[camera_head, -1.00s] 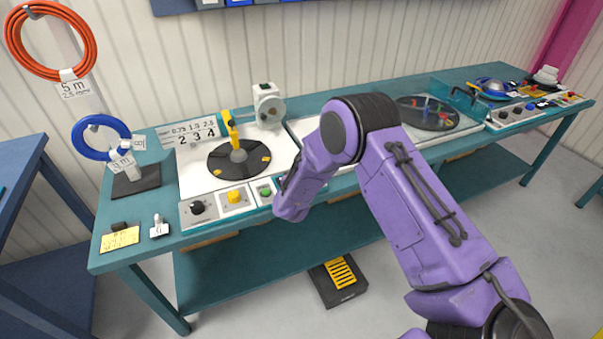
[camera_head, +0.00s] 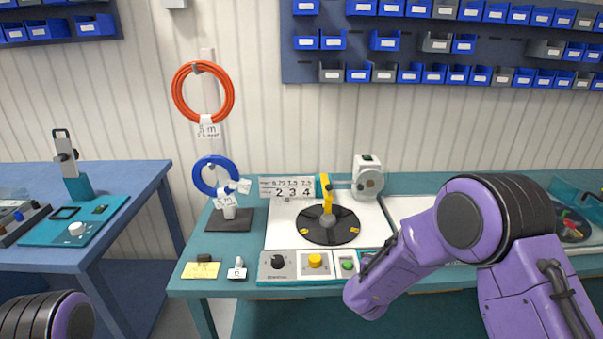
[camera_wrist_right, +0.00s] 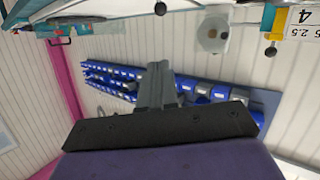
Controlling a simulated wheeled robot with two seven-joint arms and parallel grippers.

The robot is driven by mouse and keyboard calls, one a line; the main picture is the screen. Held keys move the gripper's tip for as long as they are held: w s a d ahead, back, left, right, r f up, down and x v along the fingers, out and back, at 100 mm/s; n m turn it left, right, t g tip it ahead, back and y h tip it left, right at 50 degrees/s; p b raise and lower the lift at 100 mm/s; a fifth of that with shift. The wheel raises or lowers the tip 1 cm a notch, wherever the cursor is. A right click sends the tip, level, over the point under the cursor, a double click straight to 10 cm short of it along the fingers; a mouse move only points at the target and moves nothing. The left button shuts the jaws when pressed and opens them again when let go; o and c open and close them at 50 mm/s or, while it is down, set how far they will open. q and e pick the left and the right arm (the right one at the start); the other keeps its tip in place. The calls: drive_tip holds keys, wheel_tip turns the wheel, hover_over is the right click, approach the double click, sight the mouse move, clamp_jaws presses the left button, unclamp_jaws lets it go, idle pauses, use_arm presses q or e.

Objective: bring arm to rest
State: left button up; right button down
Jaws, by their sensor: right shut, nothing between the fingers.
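My right arm (camera_head: 500,230), purple with black joints, reaches in at the right of the head view, over the front of the teal bench. Its gripper is hidden there. In the right wrist view my right gripper (camera_wrist_right: 155,85) is shut and empty, with the wall and blue bins behind it. A bit of my left arm (camera_head: 55,318) shows at the lower left of the head view; its gripper is out of frame.
The teal bench (camera_head: 222,245) bears a black turntable (camera_head: 325,237) with a yellow handle, a white device (camera_head: 368,180) and buttons. Orange (camera_head: 178,92) and blue (camera_head: 198,178) cable coils hang on a stand. A blue table (camera_head: 150,190) stands left.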

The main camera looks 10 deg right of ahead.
drive_tip(key=s+a+f+m+y+b, duration=0.1)
drive_tip(key=s+a+f+y, duration=0.25)
drive_tip(key=s+f, duration=0.6)
drive_tip(key=s+f+g+y+b, duration=0.1)
drive_tip(key=s+f+g+b, duration=0.1)
drive_tip(key=s+f, duration=0.7)
drive_tip(key=s+f+n+g+y+b, duration=0.1)
drive_tip(key=s+f+g, duration=0.4)
drive_tip(key=s+f, duration=0.5)
drive_tip(key=s+y, duration=0.1)
drive_tip(key=s, duration=0.7)
drive_tip(key=shift+s+a+f+b, duration=0.2)
drive_tip(key=shift+a+b, duration=0.1)
drive_tip(key=shift+b, duration=0.1)
